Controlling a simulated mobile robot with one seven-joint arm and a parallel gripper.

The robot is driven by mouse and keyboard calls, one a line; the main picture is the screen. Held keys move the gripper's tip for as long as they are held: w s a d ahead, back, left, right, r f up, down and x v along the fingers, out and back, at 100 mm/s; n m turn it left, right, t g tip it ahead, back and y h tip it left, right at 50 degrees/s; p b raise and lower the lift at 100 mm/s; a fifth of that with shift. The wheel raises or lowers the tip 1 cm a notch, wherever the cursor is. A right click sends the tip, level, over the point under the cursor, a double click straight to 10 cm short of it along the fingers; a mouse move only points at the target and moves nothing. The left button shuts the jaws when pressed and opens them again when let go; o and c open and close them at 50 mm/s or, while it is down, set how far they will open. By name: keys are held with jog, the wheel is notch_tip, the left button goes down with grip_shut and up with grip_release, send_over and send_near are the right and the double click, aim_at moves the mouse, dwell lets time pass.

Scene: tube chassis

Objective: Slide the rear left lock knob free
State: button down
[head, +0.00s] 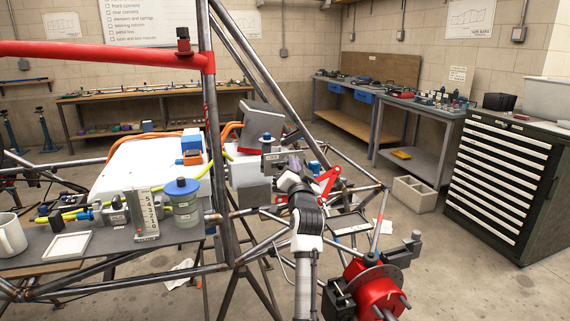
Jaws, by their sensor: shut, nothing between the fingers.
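My arm rises from the bottom centre of the head view, and my gripper (279,163) reaches in at the rear of the tube chassis (228,175). It is shut and empty, close to small grey and black parts beside a white box (243,170). The wrist partly hides its fingers. I cannot pick out the rear left lock knob among these small parts. A red bracket (328,181) stands just right of my gripper. Whether the gripper touches anything cannot be told.
A grey shelf (100,258) on the left holds a mug (11,236), a blue-lidded jar (183,203) and a numbered block (146,214). A red hub (374,290) sits lower right. Chassis tubes surround my arm. A drawer cabinet (505,175) stands right, with open floor before it.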

aim_at(277, 156)
jog(key=p+x, duration=0.1)
jog(key=x, duration=0.4)
jog(key=shift+w+r, duration=0.2)
jog(key=shift+w, duration=0.1)
jog(key=shift+s+a+f+p, duration=0.15)
jog(key=shift+a+f+p, duration=0.2)
jog(key=shift+f, duration=0.25)
jog(key=shift+s+a+f+p, duration=0.2)
jog(key=shift+a+f, duration=0.25)
jog(key=shift+f, duration=0.2)
jog(key=shift+s+a+f, duration=0.1)
jog(key=shift+a+f, duration=0.2)
jog(key=shift+f, duration=0.25)
jog(key=shift+a, duration=0.1)
jog(key=shift+s+a+p, duration=0.15)
jog(key=shift+a+p, duration=0.1)
jog(key=shift+a, duration=0.2)
jog(key=shift+s+a+p, duration=0.2)
jog(key=shift+a, duration=0.25)
